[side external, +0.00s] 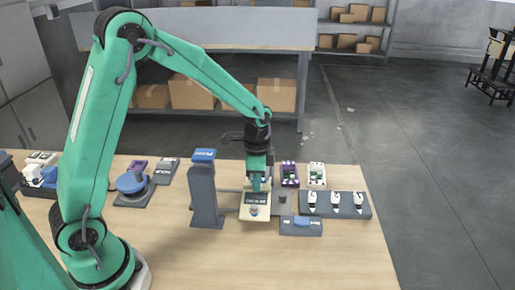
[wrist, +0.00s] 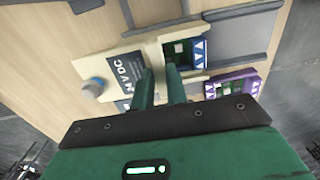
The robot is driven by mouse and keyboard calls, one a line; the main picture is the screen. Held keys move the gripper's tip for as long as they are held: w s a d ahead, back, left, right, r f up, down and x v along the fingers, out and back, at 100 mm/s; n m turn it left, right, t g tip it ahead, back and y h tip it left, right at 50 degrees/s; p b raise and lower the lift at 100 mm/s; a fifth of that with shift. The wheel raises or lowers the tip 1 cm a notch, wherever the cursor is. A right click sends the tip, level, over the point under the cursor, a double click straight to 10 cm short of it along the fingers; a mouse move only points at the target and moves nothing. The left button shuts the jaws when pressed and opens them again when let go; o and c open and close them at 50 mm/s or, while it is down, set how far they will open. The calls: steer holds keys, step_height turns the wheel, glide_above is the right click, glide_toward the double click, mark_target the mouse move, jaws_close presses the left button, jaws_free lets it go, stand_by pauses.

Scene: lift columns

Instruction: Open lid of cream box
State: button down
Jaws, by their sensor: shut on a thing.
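The cream box (side external: 247,213) stands on the table, below my gripper (side external: 257,188). In the wrist view the cream box (wrist: 85,65) has a dark lettered panel (wrist: 125,66) and a round grey-blue knob (wrist: 93,87) near one end. Beside the panel is an open window with green parts (wrist: 181,50) inside. My gripper (wrist: 161,85) reaches down between panel and window, its fingers close together and shut on the lid. The gripped part is hidden by the fingers, so I cannot tell its shape.
A grey post with a blue top (side external: 204,190) stands close on the left. A purple box (side external: 289,175) and a white box (side external: 316,175) are behind right. A grey rack with several white pieces (side external: 337,204) and a blue-handled block (side external: 301,225) are right. The front table is clear.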

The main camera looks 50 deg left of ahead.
mark_target(256, 196)
steer(key=shift+s+d, duration=1.1)
steer(key=shift+d, duration=0.05)
steer(key=c, duration=1.5)
jaws_free()
steer(key=shift+o, duration=0.2)
steer(key=shift+r, duration=0.15)
steer(key=shift+r, duration=2.85)
steer(key=shift+r, duration=0.1)
